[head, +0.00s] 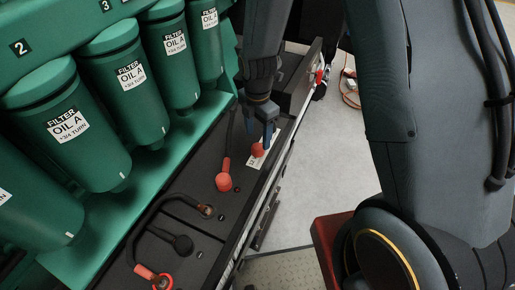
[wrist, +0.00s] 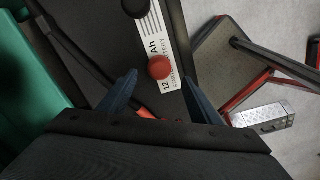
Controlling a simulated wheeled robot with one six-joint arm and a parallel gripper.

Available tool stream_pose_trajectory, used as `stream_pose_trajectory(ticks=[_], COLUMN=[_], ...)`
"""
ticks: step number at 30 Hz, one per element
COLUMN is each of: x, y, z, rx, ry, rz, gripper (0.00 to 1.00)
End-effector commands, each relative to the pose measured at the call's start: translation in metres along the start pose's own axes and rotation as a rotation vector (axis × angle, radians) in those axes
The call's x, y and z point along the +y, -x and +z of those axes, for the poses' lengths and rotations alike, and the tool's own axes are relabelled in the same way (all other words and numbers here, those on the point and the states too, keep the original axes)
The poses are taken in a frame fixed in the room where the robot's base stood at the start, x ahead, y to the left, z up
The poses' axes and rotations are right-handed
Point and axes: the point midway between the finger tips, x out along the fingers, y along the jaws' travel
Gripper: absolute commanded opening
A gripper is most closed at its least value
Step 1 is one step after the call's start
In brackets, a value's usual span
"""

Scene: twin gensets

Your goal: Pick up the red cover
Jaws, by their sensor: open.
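The red cover (head: 258,150) is a small rounded red cap on top of the black battery, beside a white label. In the wrist view the red cover (wrist: 159,67) shows just ahead of the blue fingers, between their tips in the picture. My gripper (head: 261,136) is open and empty, above the cover in the head view. Its two blue fingers (wrist: 160,80) stand apart in the wrist view. I cannot tell the exact gap between the fingertips and the cover.
Several green oil filters (head: 123,85) stand along the left. A red-booted cable end (head: 224,181) and a black cap (head: 183,244) sit nearer on the battery tray. Another black cap (wrist: 135,7) lies beyond the cover. Grey floor (head: 318,150) is open to the right.

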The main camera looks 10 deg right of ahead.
Motion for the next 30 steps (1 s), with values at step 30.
stream_pose_trajectory(ticks=[30], x=[0.001], y=[-0.058], z=[0.002], rx=[0.0], ry=[-0.003], rz=[0.001], gripper=[0.45])
